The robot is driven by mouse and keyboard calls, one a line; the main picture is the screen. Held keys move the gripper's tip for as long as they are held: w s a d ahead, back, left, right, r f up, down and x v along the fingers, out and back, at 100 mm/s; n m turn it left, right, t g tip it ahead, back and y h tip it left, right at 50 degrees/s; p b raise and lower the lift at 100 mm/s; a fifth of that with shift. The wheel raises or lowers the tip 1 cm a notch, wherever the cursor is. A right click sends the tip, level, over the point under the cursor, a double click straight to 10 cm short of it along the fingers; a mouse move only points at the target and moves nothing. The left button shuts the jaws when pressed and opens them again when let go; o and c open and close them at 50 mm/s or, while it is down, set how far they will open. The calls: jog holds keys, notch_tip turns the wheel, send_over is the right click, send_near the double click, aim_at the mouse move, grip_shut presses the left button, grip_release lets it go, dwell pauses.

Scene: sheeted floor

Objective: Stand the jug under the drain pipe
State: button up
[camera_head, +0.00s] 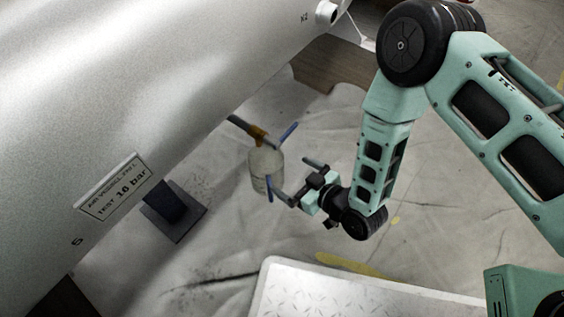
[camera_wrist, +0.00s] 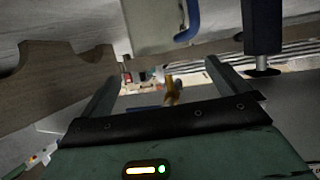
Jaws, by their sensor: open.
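The pale translucent jug (camera_head: 264,168) stands upright on the sheeted floor, with a blue handle on its near side. The drain pipe (camera_head: 238,121) comes from the tank and ends in a brass valve with a blue lever, which overlaps the jug's top in the head view. My gripper (camera_head: 296,180) is open, just right of the jug, with its fingers apart and nothing between them. In the wrist view the jug (camera_wrist: 150,28) and its blue handle show at the top, beyond the open gripper (camera_wrist: 160,75). The brass valve (camera_wrist: 172,90) shows further off. I cannot tell whether a finger touches the handle.
A large grey tank (camera_head: 110,90) fills the left, with a pressure label. A dark support foot (camera_head: 175,212) stands below it. A white tread plate (camera_head: 340,295) lies at the front. A wooden block (camera_wrist: 60,95) is left in the wrist view. Rumpled sheeting covers the floor.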

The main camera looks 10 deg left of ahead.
jog(key=shift+p+v, duration=0.4)
jog(key=shift+v, duration=1.1)
jog(key=shift+w, duration=0.1)
jog(key=w+d+r+m+g+h, duration=0.1)
jog(key=w+r+g+h, duration=0.15)
jog(key=r, duration=0.65)
jog(key=w+d+r+g+h, duration=0.1)
jog(key=d+r+h, duration=0.15)
jog(key=r, duration=0.65)
jog(key=s+d+r+m+g+h, duration=0.3)
jog(key=s+d+r+h, duration=0.2)
jog(key=s+d+r, duration=0.8)
jog(key=shift+s+d+r+g+h, duration=0.35)
jog(key=shift+s+r+h, duration=0.05)
jog(key=shift+s+r, duration=0.3)
